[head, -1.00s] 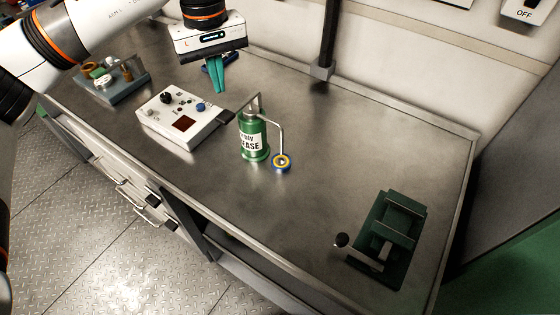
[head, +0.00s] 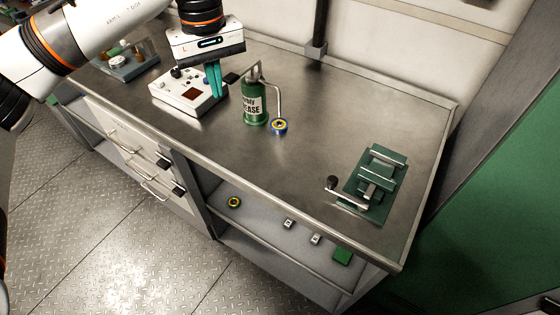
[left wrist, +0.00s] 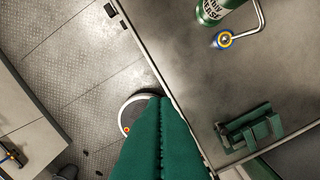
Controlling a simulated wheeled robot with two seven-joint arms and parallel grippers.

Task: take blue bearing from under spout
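The blue bearing (head: 279,127), with a yellow ring inside, lies on the steel bench under the spout of the green grease can (head: 255,104). In the left wrist view the bearing (left wrist: 222,40) shows near the top, beside the can (left wrist: 214,10). My left gripper (head: 214,94) is to the left of the can, in front of the right part of the white control box. Its teal fingers (left wrist: 160,100) are together with nothing between them. It is apart from the bearing. My right gripper is not in view.
The white control box (head: 187,95) stands left of the can. A green vise with a crank (head: 372,184) is at the bench's right. A shelf below (head: 262,222) holds a yellow-ringed bearing (head: 234,202) and a green block (head: 342,257). The bench between can and vise is clear.

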